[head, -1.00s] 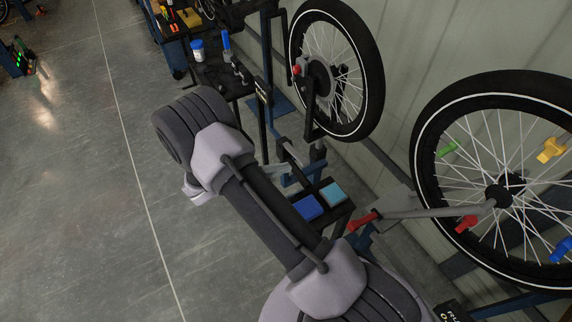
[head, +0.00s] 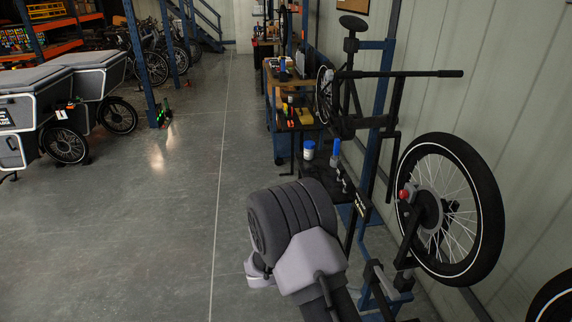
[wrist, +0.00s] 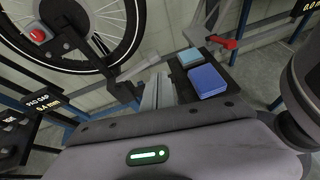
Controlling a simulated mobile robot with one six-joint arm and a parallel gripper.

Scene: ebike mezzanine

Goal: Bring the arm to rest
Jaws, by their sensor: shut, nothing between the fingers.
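My arm (head: 300,230) reaches up from the bottom of the head view, bent at a dark ribbed joint. It stands beside the bike work stand, over the open floor side. My gripper (wrist: 158,90) shows in the wrist view with its two grey fingers together and nothing between them. In the head view the fingers cannot be made out. Behind the fingers in the wrist view lie a dark blue pad (wrist: 207,81) and a light blue pad (wrist: 190,57) on a black tray (wrist: 215,103). I cannot tell the gap between fingers and tray.
A wheel (head: 450,210) in a stand with a red knob (head: 403,194) is close on the right, before the wall. A black shelf with a blue-lidded tub (head: 309,150) is ahead. Cargo bikes (head: 62,110) stand far left. The grey floor (head: 150,230) is clear.

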